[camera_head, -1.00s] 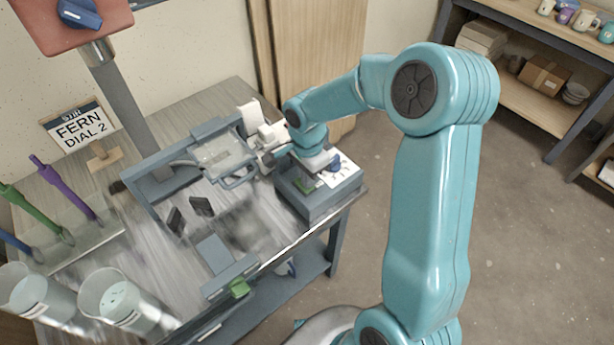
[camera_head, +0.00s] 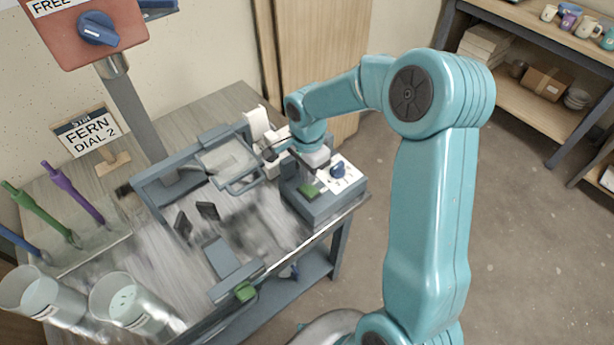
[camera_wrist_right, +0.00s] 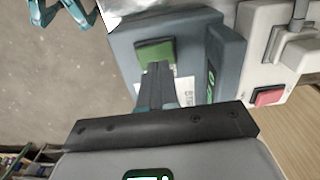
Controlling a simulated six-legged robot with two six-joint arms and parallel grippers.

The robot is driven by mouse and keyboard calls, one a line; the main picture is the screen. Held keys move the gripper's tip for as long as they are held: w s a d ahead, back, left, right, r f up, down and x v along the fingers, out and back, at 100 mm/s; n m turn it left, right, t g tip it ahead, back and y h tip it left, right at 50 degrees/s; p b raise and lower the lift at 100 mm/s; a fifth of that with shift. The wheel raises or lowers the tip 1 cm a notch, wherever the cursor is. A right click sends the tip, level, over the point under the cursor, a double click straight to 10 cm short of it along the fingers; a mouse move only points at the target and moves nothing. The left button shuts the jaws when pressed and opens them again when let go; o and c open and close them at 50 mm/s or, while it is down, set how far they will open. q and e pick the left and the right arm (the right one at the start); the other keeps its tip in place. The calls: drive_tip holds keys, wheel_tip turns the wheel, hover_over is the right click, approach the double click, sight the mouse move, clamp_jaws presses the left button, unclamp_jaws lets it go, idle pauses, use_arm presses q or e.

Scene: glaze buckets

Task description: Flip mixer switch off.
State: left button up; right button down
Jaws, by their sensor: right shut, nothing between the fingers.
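The grey-blue box (camera_head: 330,207) stands at the right end of the table, with a green rocker switch (camera_head: 309,190) on its top and a blue knob (camera_head: 338,170) on a white panel beside it. My right gripper (camera_wrist_right: 157,72) is shut and empty. In the right wrist view, its fingertips lie over the lower edge of the green switch (camera_wrist_right: 155,50). Whether they touch it or hover above, I cannot tell. In the head view my right wrist hides part of the box and the fingers are hard to make out.
A white device with a red switch (camera_wrist_right: 269,95) stands close beside the box. A grey frame (camera_head: 150,205) with black pads lies left of it. Clear buckets (camera_head: 128,300) are at lower left. A red post-mounted unit (camera_head: 85,30) rises at upper left.

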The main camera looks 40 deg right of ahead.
sight(308, 188)
use_arm(q)
drive_tip(key=shift+p+v, duration=0.4)
drive_tip(key=shift+v, duration=0.45)
use_arm(e)
wheel_tip(308, 188, up, 12)
drive_tip(key=shift+f, duration=0.15)
use_arm(q)
drive_tip(key=shift+a, duration=0.15)
use_arm(e)
drive_tip(key=shift+a, duration=0.1)
use_arm(q)
drive_tip(key=shift+f, duration=0.2)
use_arm(e)
drive_tip(key=shift+w+a+g, duration=0.1)
drive_tip(key=shift+w+g, duration=0.55)
drive_tip(key=shift+g, duration=0.25)
